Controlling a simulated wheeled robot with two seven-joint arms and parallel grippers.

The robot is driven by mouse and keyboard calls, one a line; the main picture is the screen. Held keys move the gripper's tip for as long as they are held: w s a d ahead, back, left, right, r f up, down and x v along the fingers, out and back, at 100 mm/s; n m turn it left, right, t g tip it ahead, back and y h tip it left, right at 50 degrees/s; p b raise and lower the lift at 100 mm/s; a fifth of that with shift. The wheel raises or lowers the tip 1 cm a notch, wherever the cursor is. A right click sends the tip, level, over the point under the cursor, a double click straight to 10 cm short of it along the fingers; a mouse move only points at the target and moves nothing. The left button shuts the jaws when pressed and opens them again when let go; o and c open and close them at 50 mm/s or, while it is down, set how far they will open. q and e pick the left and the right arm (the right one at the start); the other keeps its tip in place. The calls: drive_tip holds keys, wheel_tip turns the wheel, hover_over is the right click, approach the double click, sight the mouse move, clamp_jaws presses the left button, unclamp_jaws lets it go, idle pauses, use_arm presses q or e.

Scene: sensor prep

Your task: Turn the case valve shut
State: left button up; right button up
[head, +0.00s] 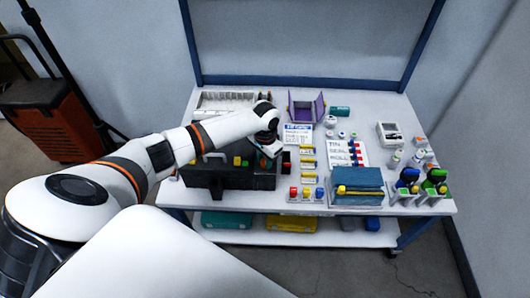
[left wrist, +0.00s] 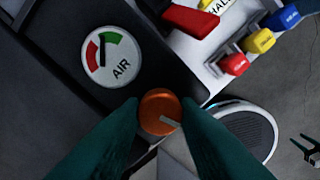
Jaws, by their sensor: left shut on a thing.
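The black case (head: 230,182) stands at the left front of the table. In the left wrist view the case valve is an orange round knob (left wrist: 160,111) with a pale line mark pointing to the lower right. A round AIR gauge (left wrist: 111,56) with red and green bands sits beside it on the black case top (left wrist: 60,100). My left gripper (head: 270,150) reaches down over the right part of the case in the head view. Its two teal fingers (left wrist: 160,122) are shut on the knob from both sides. My right gripper is not in view.
Yellow-labelled items (head: 307,150) and red, yellow and blue blocks (head: 306,193) lie right of the case. A blue box (head: 358,183) stands at the front, and a purple open holder (head: 306,108) at the back. Green and blue-topped items (head: 435,176) stand at right.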

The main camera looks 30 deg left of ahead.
sight(265, 161)
use_arm(q)
drive_tip(key=m+p, duration=0.1)
drive_tip(key=m, duration=0.2)
drive_tip(key=shift+r, duration=0.15)
drive_tip(key=m+p, duration=0.1)
drive_tip(key=m, duration=0.2)
drive_tip(key=shift+m, duration=0.3)
drive_tip(key=m, duration=0.3)
drive_tip(key=shift+p, duration=0.35)
drive_tip(key=shift+m, duration=1.9)
drive_tip(key=o, duration=1)
drive_tip(key=shift+c, duration=0.2)
wheel_tip(265, 161, up, 12)
